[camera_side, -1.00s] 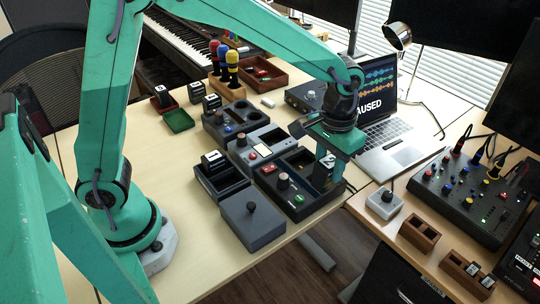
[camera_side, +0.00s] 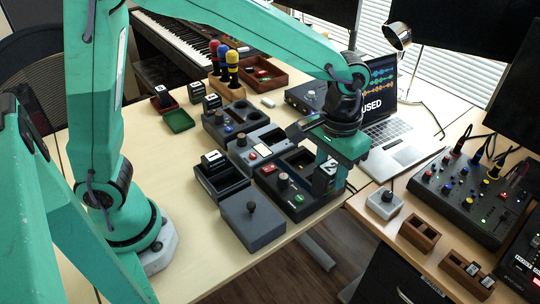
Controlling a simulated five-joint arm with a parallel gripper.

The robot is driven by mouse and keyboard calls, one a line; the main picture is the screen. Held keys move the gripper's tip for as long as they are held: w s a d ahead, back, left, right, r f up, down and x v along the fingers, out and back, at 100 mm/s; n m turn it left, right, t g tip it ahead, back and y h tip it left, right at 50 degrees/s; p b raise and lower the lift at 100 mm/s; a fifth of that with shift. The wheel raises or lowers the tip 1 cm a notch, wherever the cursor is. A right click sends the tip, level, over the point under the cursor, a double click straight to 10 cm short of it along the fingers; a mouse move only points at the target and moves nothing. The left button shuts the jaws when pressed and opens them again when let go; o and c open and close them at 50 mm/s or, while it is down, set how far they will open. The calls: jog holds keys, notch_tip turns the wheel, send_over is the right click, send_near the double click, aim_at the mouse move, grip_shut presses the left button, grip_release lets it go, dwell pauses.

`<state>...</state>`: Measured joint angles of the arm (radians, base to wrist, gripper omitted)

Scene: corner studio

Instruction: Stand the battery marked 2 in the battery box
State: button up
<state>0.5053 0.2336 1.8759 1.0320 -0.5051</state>
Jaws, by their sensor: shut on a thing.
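My gripper (camera_side: 328,180) points down at the right end of a black control unit (camera_side: 299,206) with a knob and red and green buttons. It is shut on the battery marked 2 (camera_side: 332,169), whose white label shows between the fingers. The fingers hide much of this battery and its lower end, so I cannot tell whether it touches the unit. An open dark box (camera_side: 232,187) stands left of the unit, with a white-labelled battery (camera_side: 213,157) at its back. I cannot tell which container is the battery box.
A grey lid-like block with a knob (camera_side: 252,218) lies in front of the dark box. Other control units (camera_side: 228,122) stand behind. The laptop (camera_side: 395,150) is close behind my gripper. Wooden holders (camera_side: 419,232) and a mixer (camera_side: 467,195) are on the right table.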

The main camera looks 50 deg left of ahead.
jog(key=s+a+f, duration=0.1)
jog(key=s+a, duration=0.4)
jog(key=a, duration=0.6)
jog(key=s+a+f, duration=0.2)
jog(key=s+a, duration=0.4)
jog(key=a, duration=0.5)
jog(key=shift+a+f, duration=0.15)
jog(key=shift+a, duration=0.2)
jog(key=shift+f, duration=0.25)
jog(key=shift+f, duration=3.5)
jog(key=shift+f, duration=0.5)
jog(key=o, duration=1.3)
jog(key=shift+c, duration=0.2)
